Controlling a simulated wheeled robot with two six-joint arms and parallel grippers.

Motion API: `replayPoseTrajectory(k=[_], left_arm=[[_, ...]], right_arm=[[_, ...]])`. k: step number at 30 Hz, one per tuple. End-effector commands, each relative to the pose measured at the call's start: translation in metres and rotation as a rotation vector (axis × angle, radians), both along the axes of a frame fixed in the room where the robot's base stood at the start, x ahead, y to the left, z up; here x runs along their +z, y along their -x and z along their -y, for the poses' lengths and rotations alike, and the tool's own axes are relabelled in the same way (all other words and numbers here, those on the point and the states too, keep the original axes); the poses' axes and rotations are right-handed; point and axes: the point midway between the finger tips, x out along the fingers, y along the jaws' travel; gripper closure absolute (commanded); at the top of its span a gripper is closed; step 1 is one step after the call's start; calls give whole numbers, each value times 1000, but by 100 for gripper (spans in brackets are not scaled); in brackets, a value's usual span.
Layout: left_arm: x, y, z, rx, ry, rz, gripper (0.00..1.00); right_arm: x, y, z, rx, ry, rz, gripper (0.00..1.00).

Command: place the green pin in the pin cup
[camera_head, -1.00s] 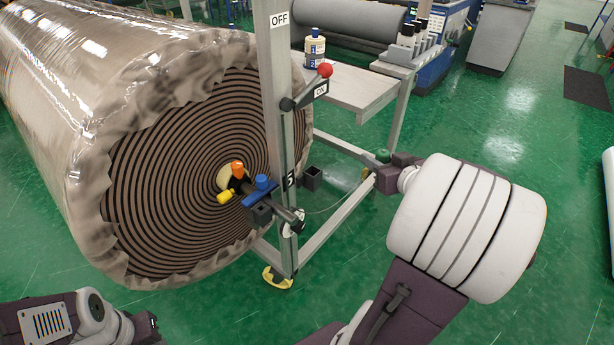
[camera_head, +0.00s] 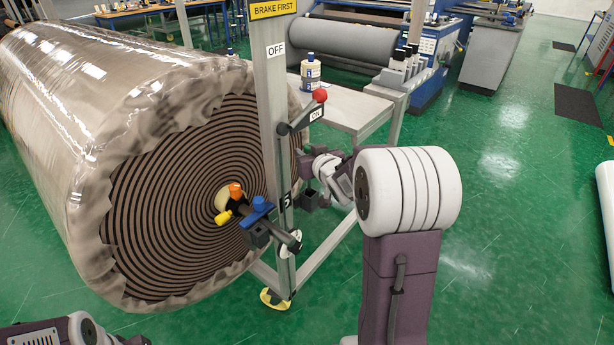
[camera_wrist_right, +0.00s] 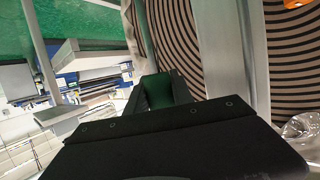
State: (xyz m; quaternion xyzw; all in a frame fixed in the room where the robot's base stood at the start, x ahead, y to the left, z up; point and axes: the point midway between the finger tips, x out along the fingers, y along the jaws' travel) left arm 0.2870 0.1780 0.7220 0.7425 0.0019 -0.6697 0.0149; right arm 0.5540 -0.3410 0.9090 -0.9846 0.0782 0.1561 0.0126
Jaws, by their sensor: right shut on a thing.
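The green pin (camera_wrist_right: 158,90) shows in the right wrist view between the dark fingers of my right gripper (camera_wrist_right: 160,92), which is shut on it. In the head view my right gripper (camera_head: 304,163) is beside the upright post, above the pin cup; I cannot make out the pin there. The pin cup (camera_head: 309,201) is a small dark square holder on the right of the post, partly overlapped by my arm. My left gripper (camera_head: 135,340) is at the bottom left edge, mostly cut off, so its jaws cannot be read.
The grey post (camera_head: 277,110) carries a lever with a red knob (camera_head: 320,95). A large wrapped roll (camera_head: 150,130) stands at left, with a blue-clamped shaft (camera_head: 262,222) at its core. A bottle (camera_head: 310,72) stands on the grey table (camera_head: 350,108) behind.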

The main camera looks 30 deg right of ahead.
Motion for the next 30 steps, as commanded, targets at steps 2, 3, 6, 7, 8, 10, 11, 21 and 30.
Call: replayPoseTrajectory(k=[2, 3, 6, 7, 8, 10, 11, 21, 30], left_arm=[[-8, 0, 0, 0, 0, 0, 64], [-9, 0, 0, 0, 0, 0, 64], [-9, 0, 0, 0, 0, 0, 64], [-9, 0, 0, 0, 0, 0, 64], [-9, 0, 0, 0, 0, 0, 64], [-11, 0, 0, 0, 0, 0, 64], [-13, 0, 0, 0, 0, 0, 64], [-36, 0, 0, 0, 0, 0, 64], [-35, 0, 0, 0, 0, 0, 64]], right_arm=[[-16, 2, 1, -3, -2, -7, 100], [-17, 2, 1, -2, -1, -5, 100], [-19, 2, 2, -3, -1, -4, 100], [-18, 2, 2, -3, -1, -4, 100], [-18, 2, 2, -3, -1, -4, 100], [-22, 2, 2, -3, -1, -5, 100], [-26, 2, 2, -3, -1, -6, 100], [-68, -1, 1, -4, 1, -4, 100], [-68, -1, 1, -4, -1, -7, 50]])
